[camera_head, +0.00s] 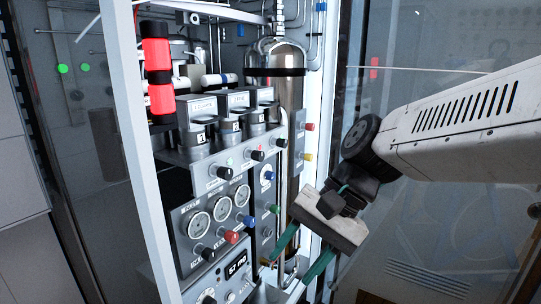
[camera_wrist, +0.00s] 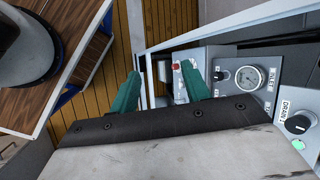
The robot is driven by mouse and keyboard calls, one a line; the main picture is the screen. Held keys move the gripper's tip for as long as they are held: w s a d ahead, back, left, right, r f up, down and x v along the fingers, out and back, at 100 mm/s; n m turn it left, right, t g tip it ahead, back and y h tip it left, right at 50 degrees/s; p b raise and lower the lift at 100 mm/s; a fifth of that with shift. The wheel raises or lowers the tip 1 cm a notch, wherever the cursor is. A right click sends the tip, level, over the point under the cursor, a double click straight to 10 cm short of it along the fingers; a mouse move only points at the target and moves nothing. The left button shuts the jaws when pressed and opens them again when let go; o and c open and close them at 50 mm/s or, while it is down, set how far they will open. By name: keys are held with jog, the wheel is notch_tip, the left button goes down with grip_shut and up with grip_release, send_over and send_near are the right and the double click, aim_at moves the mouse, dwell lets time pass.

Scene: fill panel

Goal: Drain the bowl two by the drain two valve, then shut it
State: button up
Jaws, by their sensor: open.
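Three dark bowls stand in a row on a shelf of the cabinet in the head view; the middle one (camera_head: 231,129) seems to be bowl two. Below them is a row of black knobs, the middle one (camera_head: 257,156) under that bowl; their labels are too small to read there. In the wrist view a black knob (camera_wrist: 297,124) at the right edge has a label starting DRAIN, its number unclear, with a green light below. My gripper (camera_head: 289,272) is open and empty, low at the cabinet's right side, apart from these knobs. Its teal fingers show in the wrist view (camera_wrist: 160,70).
Round gauges (camera_head: 197,224) and red and blue knobs sit lower on the panel. A tall steel cylinder (camera_head: 289,95) stands behind. The white cabinet post (camera_head: 135,150) edges the left. A red-capped part (camera_wrist: 177,66) shows between my fingers. A glass wall is at right.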

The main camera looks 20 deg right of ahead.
jog(key=w+a+r+m+t+y, duration=0.1)
jog(key=w+r+m+t+y, duration=0.25)
jog(key=w+m, duration=0.45)
jog(key=m+t+y, duration=0.1)
jog(key=m+t, duration=0.9)
jog(key=m, duration=0.5)
send_near(262, 156)
jog(key=x, duration=0.9)
jog(key=shift+w+a, duration=0.1)
jog(key=shift+w, duration=0.15)
jog(key=c, duration=1)
